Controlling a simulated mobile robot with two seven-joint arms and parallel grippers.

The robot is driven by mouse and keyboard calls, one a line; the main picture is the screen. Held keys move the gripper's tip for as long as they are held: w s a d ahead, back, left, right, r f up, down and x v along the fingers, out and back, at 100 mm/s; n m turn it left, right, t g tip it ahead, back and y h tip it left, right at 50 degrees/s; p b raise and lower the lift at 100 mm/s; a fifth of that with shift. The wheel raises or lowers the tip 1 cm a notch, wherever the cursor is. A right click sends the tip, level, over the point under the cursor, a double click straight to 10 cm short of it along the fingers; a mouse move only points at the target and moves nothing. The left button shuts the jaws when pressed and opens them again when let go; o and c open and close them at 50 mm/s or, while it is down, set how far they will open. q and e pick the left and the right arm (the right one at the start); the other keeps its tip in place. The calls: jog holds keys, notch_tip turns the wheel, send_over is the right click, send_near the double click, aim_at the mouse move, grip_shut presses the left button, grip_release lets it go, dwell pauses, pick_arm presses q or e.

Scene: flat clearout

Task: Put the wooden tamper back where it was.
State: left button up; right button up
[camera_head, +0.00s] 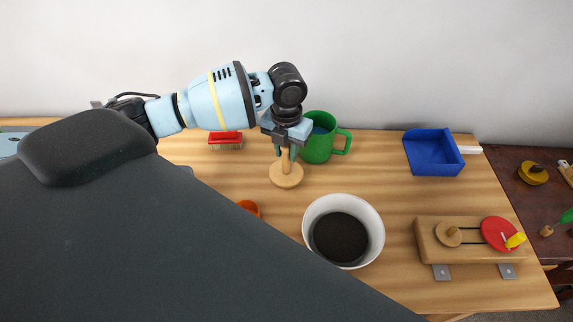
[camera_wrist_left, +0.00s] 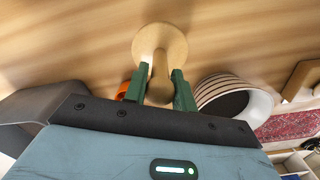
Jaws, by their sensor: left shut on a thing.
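The wooden tamper (camera_head: 286,174) is pale wood with a round base and a narrow handle. My left gripper (camera_head: 285,150) is shut on its handle from above. The tamper is upright, base down, at the table's middle, left of the green mug. Whether its base touches the table I cannot tell. In the left wrist view the tamper's round base (camera_wrist_left: 160,42) shows beyond the green fingers (camera_wrist_left: 158,82), which stand on both sides of the handle. My right gripper is not in view.
A green mug (camera_head: 318,146) stands close behind the tamper. A white pot of dark contents (camera_head: 372,220), an orange thing (camera_head: 249,207) and a red brush-like thing (camera_head: 226,137) are nearby. A blue dustpan (camera_head: 432,155) and a wooden pulley board (camera_head: 432,232) are on the right.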

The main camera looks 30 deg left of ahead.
aim_at(286, 162)
pick_arm(q)
jog(key=shift+f, duration=2.75)
jog(key=shift+f, duration=0.15)
jog(key=o, duration=0.9)
jog(key=shift+r, duration=0.5)
notch_tip(286, 162, up, 11)
jog(key=shift+r, duration=0.15)
